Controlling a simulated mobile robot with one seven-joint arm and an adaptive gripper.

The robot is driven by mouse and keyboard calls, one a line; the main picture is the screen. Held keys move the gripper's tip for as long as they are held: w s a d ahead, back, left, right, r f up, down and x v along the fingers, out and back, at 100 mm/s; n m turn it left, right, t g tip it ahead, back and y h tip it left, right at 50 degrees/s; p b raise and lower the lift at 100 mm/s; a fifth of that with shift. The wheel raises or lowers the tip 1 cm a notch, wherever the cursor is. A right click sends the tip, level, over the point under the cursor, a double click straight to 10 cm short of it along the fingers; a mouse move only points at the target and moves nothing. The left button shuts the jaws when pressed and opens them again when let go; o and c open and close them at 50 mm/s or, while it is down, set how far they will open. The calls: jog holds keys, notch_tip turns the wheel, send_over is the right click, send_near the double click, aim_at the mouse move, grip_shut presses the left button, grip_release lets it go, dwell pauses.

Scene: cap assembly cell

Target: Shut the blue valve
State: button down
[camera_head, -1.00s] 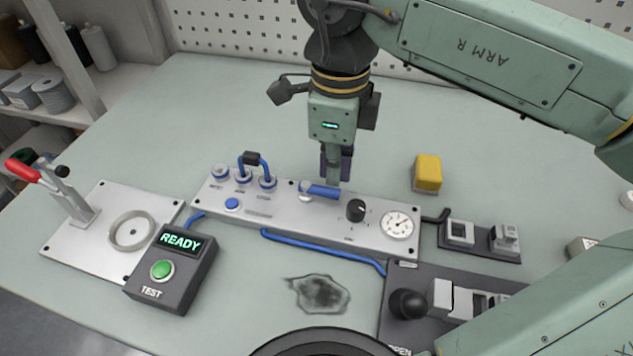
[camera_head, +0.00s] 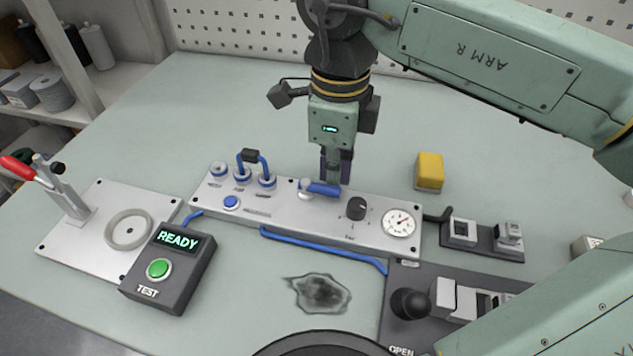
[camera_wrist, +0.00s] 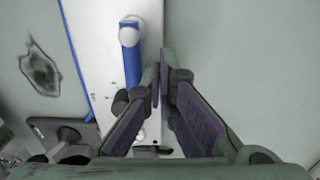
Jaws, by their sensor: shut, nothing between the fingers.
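The blue valve is a blue lever (camera_head: 324,189) on a grey pivot, mounted on the long silver panel (camera_head: 285,213). In the head view the lever lies along the panel's length, pointing right from its pivot. It also shows in the wrist view as a blue bar (camera_wrist: 132,66) with a white round pivot at its top end. My gripper (camera_head: 331,180) is shut and empty. Its fingertips are at the panel's back edge, just behind the lever's free end; whether they touch it I cannot tell. In the wrist view the fingertips (camera_wrist: 160,70) appear beside the lever, to its right.
The panel also carries a black knob (camera_head: 356,208), a gauge (camera_head: 398,223) and a looped blue hose (camera_head: 264,166). A yellow block (camera_head: 429,171) stands behind its right end. A READY test box (camera_head: 170,268) stands front left. A dark stain (camera_head: 318,292) lies in front.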

jog(key=shift+f+b, duration=0.35)
jog(key=shift+f, duration=0.1)
jog(key=shift+r, duration=0.4)
jog(key=shift+s, duration=0.1)
dwell(0.3)
